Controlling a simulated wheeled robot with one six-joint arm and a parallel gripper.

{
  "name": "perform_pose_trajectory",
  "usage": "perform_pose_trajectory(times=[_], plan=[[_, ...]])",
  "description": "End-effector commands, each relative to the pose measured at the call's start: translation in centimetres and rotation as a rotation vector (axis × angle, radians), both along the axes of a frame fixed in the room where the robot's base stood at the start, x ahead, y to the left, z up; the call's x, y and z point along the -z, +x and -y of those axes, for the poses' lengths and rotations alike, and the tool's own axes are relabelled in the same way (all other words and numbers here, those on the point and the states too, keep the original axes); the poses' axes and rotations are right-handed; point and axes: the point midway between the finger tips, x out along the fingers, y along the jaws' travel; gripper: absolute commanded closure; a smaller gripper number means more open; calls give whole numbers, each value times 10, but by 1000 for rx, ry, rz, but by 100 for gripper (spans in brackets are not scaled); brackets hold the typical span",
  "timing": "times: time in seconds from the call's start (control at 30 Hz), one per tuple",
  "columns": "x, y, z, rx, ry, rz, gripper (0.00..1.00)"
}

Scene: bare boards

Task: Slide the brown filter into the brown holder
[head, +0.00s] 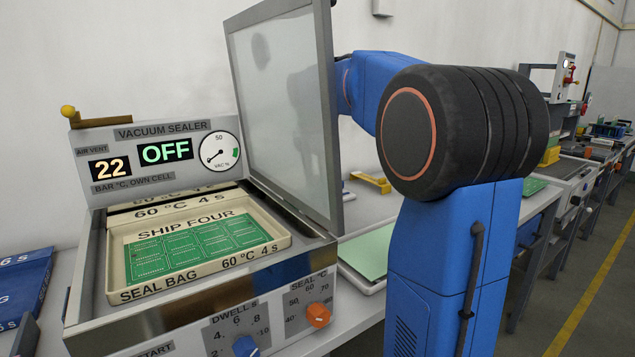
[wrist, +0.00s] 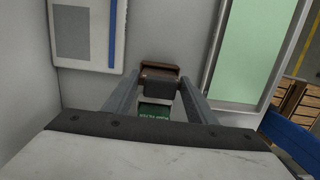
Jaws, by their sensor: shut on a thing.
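My gripper (wrist: 160,85) shows in the wrist view, its two grey fingers closing in on a dark block at picture centre. A brown piece (wrist: 160,68) is just beyond that block; I take the two to be the brown filter, held between the fingertips. I cannot make out the brown holder apart from it. A green label with lettering that seems to end in "FILTER" (wrist: 155,111) shows between the fingers, nearer the wrist. In the head view the gripper is hidden behind the sealer's raised lid and my blue arm.
The vacuum sealer (head: 195,310) stands at left with its lid (head: 285,110) raised and a tray of green boards (head: 195,248) inside. A pale green panel (wrist: 248,55) lies at right in the wrist view, a white panel (wrist: 88,35) at upper left. A yellow bracket (head: 372,182) lies behind.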

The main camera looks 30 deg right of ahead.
Motion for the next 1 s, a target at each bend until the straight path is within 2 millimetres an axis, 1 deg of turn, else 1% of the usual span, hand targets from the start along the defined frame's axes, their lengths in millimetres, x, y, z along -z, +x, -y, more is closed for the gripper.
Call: perform_pose_trajectory(times=[0.9,0.93,0.97,1.0], plan=[[18,0,0,0,0,0,72],[18,0,0,0,0,0,44],[18,0,0,0,0,0,37],[18,0,0,0,0,0,28]])
